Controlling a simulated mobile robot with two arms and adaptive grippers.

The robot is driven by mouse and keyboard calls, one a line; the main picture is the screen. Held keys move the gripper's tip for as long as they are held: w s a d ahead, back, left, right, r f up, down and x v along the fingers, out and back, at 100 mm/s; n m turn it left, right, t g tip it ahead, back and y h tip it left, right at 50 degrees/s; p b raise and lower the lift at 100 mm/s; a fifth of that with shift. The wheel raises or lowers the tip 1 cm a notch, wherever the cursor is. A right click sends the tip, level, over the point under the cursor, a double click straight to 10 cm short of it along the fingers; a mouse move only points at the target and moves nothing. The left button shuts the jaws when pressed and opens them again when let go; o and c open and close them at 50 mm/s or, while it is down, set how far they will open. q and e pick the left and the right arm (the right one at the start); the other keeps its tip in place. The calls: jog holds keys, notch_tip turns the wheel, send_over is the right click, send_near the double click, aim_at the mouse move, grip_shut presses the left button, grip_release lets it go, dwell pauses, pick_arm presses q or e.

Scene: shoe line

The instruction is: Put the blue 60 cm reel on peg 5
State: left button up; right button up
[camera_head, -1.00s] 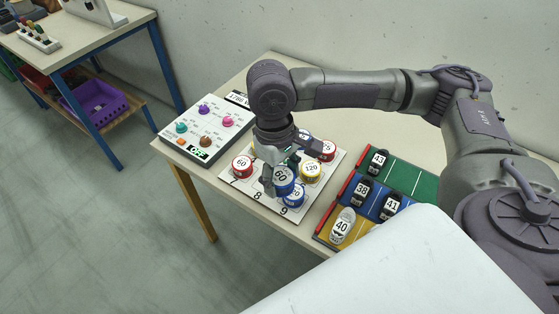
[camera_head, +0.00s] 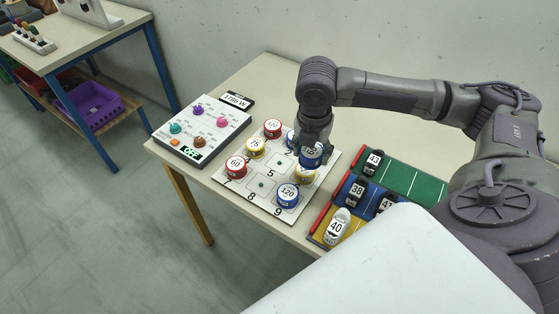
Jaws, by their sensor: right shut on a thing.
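My right gripper (camera_head: 313,142) is shut on a blue reel (camera_head: 311,157) above the back right part of the white peg board (camera_head: 240,197). The number on this reel is too small to read surely. A yellow reel (camera_head: 304,175) is just below it, partly covered. The place marked 5 (camera_head: 269,174) is near the board's middle, with no reel on it. Blue reel 120 (camera_head: 288,195) sits at the front right, red reel 60 (camera_head: 236,167) at the left, yellow reel 75 (camera_head: 255,147) and red reel 120 (camera_head: 273,128) behind it. My left gripper is out of view.
A control panel (camera_head: 216,124) with colored knobs stands left of the board. A shoe rack (camera_head: 407,176) with numbered shoes lies to the right. My arm hides part of the back. The place marked 8 (camera_head: 252,196) is bare.

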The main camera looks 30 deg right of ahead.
jog(key=p, duration=0.1)
send_over(280, 161)
jog(key=f, duration=0.6)
jog(key=shift+s+a+f, duration=0.15)
jog(key=shift+s+f, duration=0.05)
jog(key=shift+f, duration=0.05)
jog(key=shift+w+f, duration=0.1)
jog(key=shift+f, duration=0.05)
notch_tip(280, 161, down, 3)
jog(key=shift+f+p, duration=0.15)
jog(key=shift+p, duration=0.4)
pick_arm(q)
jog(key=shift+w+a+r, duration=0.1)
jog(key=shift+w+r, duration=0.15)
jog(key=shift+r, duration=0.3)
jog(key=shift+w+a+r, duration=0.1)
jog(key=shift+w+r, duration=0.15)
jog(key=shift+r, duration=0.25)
pick_arm(e)
jog(key=shift+f, duration=0.35)
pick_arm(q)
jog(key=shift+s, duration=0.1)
pick_arm(e)
jog(key=shift+f, duration=0.2)
jog(key=shift+f, duration=0.3)
jog(key=o, duration=1.2)
jog(key=shift+c, duration=0.2)
